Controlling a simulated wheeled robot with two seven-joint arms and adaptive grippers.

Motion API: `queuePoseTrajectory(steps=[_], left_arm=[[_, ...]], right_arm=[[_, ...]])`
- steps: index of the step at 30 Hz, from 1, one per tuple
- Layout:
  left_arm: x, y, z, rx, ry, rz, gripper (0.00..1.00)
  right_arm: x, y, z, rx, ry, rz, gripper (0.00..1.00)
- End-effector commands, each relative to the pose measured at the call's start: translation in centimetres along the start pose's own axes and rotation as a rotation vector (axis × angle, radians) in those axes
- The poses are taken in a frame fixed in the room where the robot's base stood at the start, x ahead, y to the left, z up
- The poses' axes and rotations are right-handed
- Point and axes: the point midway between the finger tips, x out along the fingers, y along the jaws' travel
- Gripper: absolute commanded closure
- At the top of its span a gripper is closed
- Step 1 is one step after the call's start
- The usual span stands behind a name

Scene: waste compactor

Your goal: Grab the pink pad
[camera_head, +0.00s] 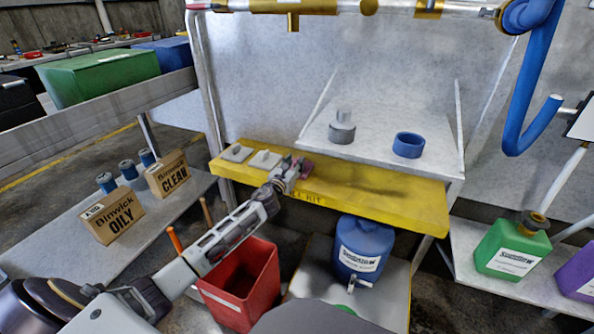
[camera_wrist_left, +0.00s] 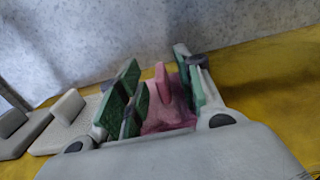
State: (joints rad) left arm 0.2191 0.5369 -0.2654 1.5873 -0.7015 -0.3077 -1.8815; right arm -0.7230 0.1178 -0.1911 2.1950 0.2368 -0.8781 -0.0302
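The pink pad (camera_head: 306,168) lies on the yellow shelf (camera_head: 380,193), at the right end of a row with two pale pads. In the left wrist view the pink pad (camera_wrist_left: 168,115) has an upright handle, and its lower part is partly hidden by my gripper. My left gripper (camera_head: 292,168) is low at the shelf, over the pad. In the left wrist view its green-lined fingers (camera_wrist_left: 163,88) are open, one on each side of the pink handle, with gaps visible. My right gripper is not in view.
Two pale pads (camera_head: 265,159) (camera_head: 237,153) sit left of the pink pad. A white sloped tray (camera_head: 375,155) with a grey part and a blue ring (camera_head: 408,145) stands behind the shelf. A red bin (camera_head: 240,285) and blue jug (camera_head: 362,248) are below.

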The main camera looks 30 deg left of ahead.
Motion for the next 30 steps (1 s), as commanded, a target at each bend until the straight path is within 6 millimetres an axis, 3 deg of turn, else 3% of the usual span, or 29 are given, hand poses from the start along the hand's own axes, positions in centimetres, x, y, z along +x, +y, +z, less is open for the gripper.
queuePoseTrajectory(steps=[19,27,30], left_arm=[[0.61,0.0,0.02,0.001,0.0,0.0,0.64],[0.6,0.0,0.02,0.001,0.0,0.0,0.98],[0.6,0.0,0.02,0.001,0.0,0.0,1.0]], right_arm=[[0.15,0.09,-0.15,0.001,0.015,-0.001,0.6],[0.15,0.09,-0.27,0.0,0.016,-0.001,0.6],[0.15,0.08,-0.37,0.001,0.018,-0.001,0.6]])
